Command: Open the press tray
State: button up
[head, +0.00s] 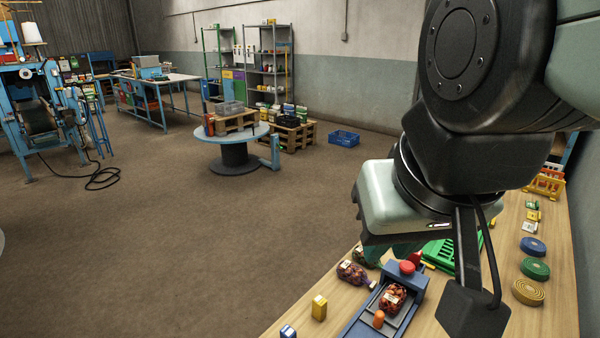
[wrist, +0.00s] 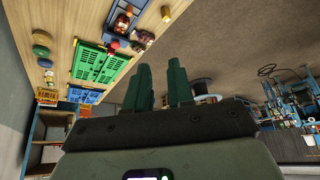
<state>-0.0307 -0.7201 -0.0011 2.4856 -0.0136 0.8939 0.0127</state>
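The press (head: 407,285) is a blue unit with a red knob on top, on the wooden table. Its grey tray (head: 393,321) lies between blue rails, with a net sack of red produce (head: 393,297) and an orange knob (head: 379,318). How far the tray is out is hard to tell. In the wrist view the press (wrist: 117,36) shows at the top, partly cut off. My gripper (wrist: 160,64) has two dark green fingers, apart with nothing between them. In the head view my gripper (head: 400,249) hangs behind and above the press, its fingers mostly hidden.
Net sacks (head: 352,271) and a yellow box (head: 319,307) lie left of the press. A green crate (head: 440,253) stands behind it at right. Coiled straps (head: 535,268) lie on the right. The floor to the left is open.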

jog(key=o, duration=0.5)
jog(key=w+f, duration=0.1)
jog(key=w, duration=0.1)
jog(key=w+f+m+g, duration=0.1)
jog(key=w, duration=0.1)
jog(key=w+d+f+m, duration=0.1)
jog(key=w, duration=0.2)
jog(key=shift+g, duration=0.3)
jog(key=shift+c, duration=0.2)
jog(key=m+g, duration=0.4)
jog(key=m, duration=0.3)
send_over(380, 313)
notch_tip(380, 313, down, 29)
jog(key=shift+r, duration=0.2)
notch_tip(380, 313, down, 10)
grip_shut()
